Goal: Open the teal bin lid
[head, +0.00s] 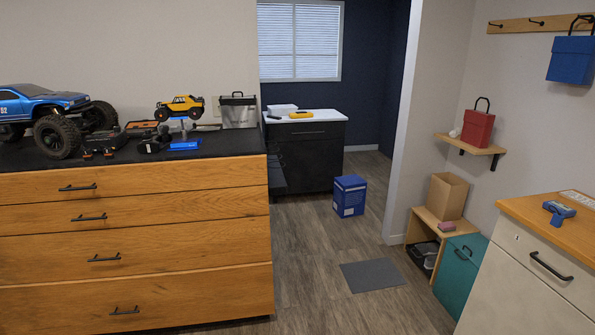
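The teal bin (456,284) stands on the floor at the lower right, between the small wooden bench and the white cabinet. Its teal lid (467,248) looks closed, with a dark handle on it. The white cabinet hides part of the bin's right side. My gripper is not in view.
A wooden drawer cabinet (130,240) fills the left. The white cabinet (525,285) with a wooden top stands at the right. A small bench (428,224) holds a cardboard box (447,196). A blue box (349,197) and grey mat (372,275) lie on otherwise clear floor.

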